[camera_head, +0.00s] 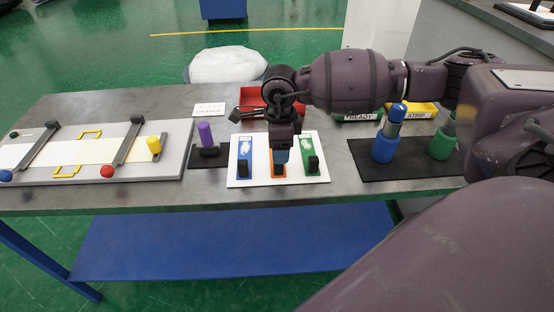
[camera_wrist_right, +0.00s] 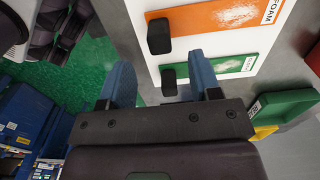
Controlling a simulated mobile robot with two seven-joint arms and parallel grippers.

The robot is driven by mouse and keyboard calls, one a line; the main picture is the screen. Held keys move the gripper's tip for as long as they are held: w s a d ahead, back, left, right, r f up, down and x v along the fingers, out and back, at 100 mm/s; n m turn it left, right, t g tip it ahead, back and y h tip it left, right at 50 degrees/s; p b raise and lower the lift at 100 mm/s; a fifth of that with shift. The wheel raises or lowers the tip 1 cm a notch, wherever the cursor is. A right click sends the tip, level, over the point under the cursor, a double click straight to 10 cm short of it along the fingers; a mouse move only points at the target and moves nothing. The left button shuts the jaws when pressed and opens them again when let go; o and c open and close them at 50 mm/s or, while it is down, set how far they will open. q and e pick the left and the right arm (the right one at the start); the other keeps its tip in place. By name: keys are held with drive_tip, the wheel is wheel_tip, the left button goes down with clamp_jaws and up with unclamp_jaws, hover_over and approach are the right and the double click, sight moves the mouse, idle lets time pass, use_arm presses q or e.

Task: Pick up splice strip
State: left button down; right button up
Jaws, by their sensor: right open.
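I cannot make out a splice strip for certain. A yellow bin labelled STRIP (camera_head: 424,109) stands at the back right of the table; its contents are not clear. A white board (camera_head: 236,182) carries a blue card (camera_head: 243,170), an orange card (camera_head: 278,178) and a green card (camera_head: 312,158), each with a black block. My right gripper (camera_head: 281,156) points down over the board's middle and partly hides the orange card. In the right wrist view its blue fingers (camera_wrist_right: 160,72) are apart, with nothing held, near the green card (camera_wrist_right: 232,66). My left gripper is out of view.
A jig with a pale web (camera_head: 85,153) lies at the left, next to a purple roll (camera_head: 205,134) on a black mat. A red bin (camera_head: 252,97) and a READY bin (camera_head: 359,117) stand behind.

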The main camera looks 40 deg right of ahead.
sight(277, 170)
drive_tip(key=shift+w+a+f, duration=0.1)
drive_tip(key=shift+a+f, duration=0.05)
drive_tip(key=shift+f, duration=2.8)
drive_tip(key=shift+c, duration=0.3)
drive_tip(key=c, duration=1)
